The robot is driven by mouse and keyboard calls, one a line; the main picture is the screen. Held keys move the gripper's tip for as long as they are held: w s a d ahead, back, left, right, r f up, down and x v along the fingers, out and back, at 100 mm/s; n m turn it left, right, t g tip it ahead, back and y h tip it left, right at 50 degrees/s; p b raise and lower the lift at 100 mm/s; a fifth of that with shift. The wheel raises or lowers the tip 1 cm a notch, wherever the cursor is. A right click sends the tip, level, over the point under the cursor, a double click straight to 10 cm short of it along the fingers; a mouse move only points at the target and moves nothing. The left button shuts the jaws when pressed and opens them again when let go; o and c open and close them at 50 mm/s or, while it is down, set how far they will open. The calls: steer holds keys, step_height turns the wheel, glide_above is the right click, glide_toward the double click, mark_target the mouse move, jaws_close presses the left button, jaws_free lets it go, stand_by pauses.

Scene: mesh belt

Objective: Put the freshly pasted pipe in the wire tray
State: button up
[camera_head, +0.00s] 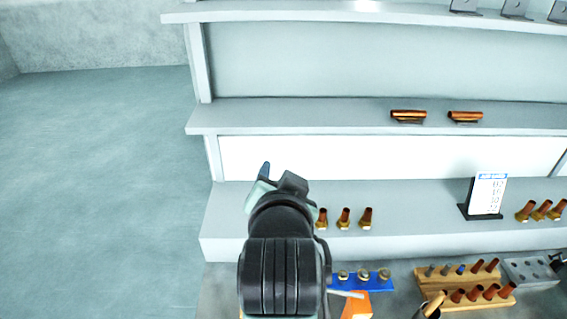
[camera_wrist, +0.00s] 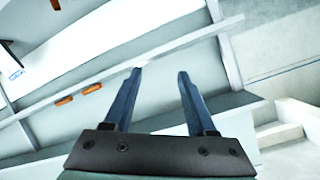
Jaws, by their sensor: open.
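My gripper (camera_head: 277,178) is raised in front of the shelves, left of the copper pieces. In the wrist view its two blue fingers (camera_wrist: 160,74) are apart with nothing between them. Several short copper pipes (camera_head: 475,294) stand in a wooden rack (camera_head: 465,276) at the lower right. Two copper pipes lie on the middle shelf, a left one (camera_head: 408,115) and a right one (camera_head: 465,116); two orange pieces (camera_wrist: 78,95) also show in the wrist view. I cannot tell which pipe carries fresh paste. No wire tray can be made out in either view.
Copper pieces with brass ends (camera_head: 344,218) stand on the lower shelf (camera_head: 420,208), beside a small sign (camera_head: 488,194). A blue holder (camera_head: 368,284), an orange object (camera_head: 356,304) and a grey block (camera_head: 530,272) are in front. Open floor (camera_head: 95,180) lies left.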

step_height(320, 180, up, 18)
steer(key=s+n+t, duration=0.3)
steer(key=t, duration=0.4)
steer(key=s+r+n+t, duration=0.1)
steer(key=s+r+t, duration=0.2)
steer(key=s+r, duration=0.2)
steer(key=s+r+n+t, duration=0.1)
steer(key=s+r+t, duration=0.2)
steer(key=s+r, duration=0.3)
step_height(320, 180, up, 6)
steer(key=shift+s+f+n+t, duration=0.15)
steer(key=shift+s+n+t, duration=0.05)
steer(key=shift+n+t, duration=0.2)
steer(key=shift+d, duration=0.1)
step_height(320, 180, down, 8)
steer(key=b, duration=0.7)
steer(key=shift+b, duration=0.35)
